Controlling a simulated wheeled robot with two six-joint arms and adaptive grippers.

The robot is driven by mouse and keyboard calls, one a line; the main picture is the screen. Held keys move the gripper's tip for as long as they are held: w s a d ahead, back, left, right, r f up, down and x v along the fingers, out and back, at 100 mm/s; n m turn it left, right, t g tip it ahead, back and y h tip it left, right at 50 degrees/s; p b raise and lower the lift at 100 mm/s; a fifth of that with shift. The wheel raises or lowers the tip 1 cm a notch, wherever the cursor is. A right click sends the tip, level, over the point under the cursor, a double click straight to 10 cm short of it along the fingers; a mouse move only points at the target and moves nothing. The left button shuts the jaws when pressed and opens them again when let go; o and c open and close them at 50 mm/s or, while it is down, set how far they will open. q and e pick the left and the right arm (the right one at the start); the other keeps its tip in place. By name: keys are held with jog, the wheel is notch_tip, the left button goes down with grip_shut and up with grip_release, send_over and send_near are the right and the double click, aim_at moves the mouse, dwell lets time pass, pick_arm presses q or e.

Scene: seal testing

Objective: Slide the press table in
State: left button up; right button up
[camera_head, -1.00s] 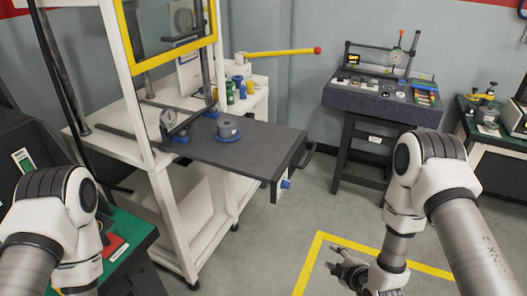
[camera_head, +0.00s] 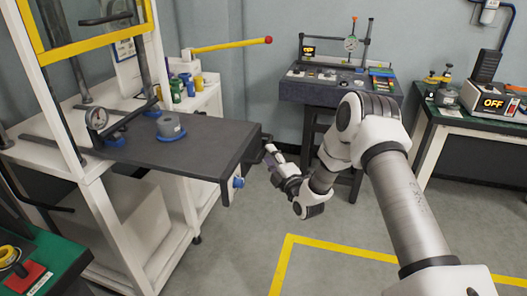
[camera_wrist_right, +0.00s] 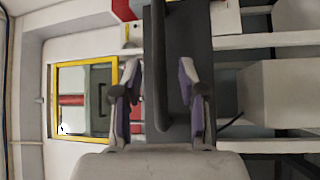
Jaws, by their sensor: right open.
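The press table (camera_head: 215,140) is a dark grey slab, pulled out to the right of the white press frame (camera_head: 85,165). A grey round part on a blue base (camera_head: 170,127) sits on it. My right gripper (camera_head: 270,152) is at the table's right end. In the right wrist view its open fingers (camera_wrist_right: 160,85) lie on either side of the dark handle bar (camera_wrist_right: 160,50), with gaps visible; contact cannot be told. My left gripper is out of view.
A yellow lever (camera_head: 230,45) with a red tip projects above the back shelf. A dark test bench (camera_head: 330,92) stands behind my right arm. A green-topped table (camera_head: 470,120) is at the right. The floor inside the yellow line (camera_head: 350,253) is clear.

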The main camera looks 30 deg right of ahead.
aim_at(265, 150)
jog(key=shift+w+d+r, duration=0.1)
jog(key=shift+w+r, duration=0.05)
jog(key=shift+w, duration=0.8)
jog(key=shift+w+d+r, duration=0.1)
jog(key=shift+w, duration=0.8)
jog(key=shift+a, duration=0.1)
grip_shut()
